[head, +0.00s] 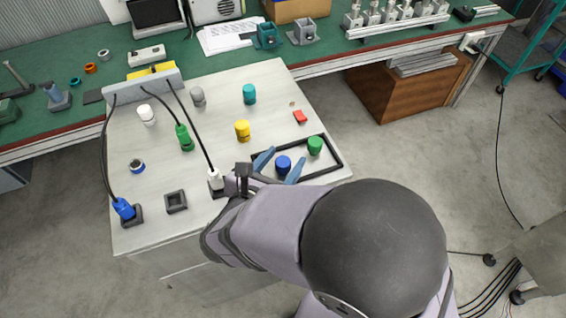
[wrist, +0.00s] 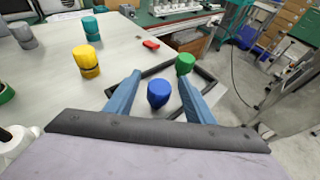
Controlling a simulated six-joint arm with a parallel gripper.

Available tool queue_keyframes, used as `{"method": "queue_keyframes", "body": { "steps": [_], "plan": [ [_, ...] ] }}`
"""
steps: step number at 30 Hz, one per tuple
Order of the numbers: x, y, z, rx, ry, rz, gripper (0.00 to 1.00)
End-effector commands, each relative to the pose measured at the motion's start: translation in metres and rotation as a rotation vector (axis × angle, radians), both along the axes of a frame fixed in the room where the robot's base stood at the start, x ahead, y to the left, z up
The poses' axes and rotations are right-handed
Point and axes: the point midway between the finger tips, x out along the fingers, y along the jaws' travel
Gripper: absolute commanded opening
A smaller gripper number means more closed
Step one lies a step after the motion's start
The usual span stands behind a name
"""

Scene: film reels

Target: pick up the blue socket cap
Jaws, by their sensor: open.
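The blue socket cap (head: 283,163) stands inside a black square frame (head: 337,158) on the light grey table. It also shows in the wrist view (wrist: 158,93), between the two blue fingers. My gripper (head: 279,163) is open, with one finger on each side of the blue cap and a visible gap to each. The wrist view shows my gripper (wrist: 158,95) from behind, its fingers pointing away over the frame. A green cap (head: 315,145) stands in the same frame, just beyond the right finger (wrist: 186,64).
Yellow (head: 242,130), teal (head: 249,94), grey (head: 198,96) and white (head: 147,115) caps stand on the table. A red piece (head: 300,116) lies beyond the frame. Cabled white (head: 215,179), green (head: 184,138) and blue (head: 123,208) plugs stand left, near an empty black socket (head: 176,201).

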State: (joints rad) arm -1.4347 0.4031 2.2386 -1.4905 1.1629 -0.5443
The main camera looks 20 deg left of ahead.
Motion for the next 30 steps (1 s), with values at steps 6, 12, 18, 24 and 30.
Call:
{"method": "queue_keyframes", "body": {
  "steps": [6, 12, 18, 24, 30],
  "plan": [
    [0.000, 0.000, 0.000, 0.000, 0.000, 0.000, 0.15],
    [0.000, 0.000, 0.000, 0.001, -0.001, 0.000, 0.05],
    [0.000, 0.000, 0.003, 0.002, -0.001, 0.000, 0.05],
    [0.000, 0.001, 0.023, 0.006, -0.002, 0.000, 0.05],
    [0.000, 0.001, 0.057, 0.009, -0.002, 0.000, 0.05]
  ]
}}
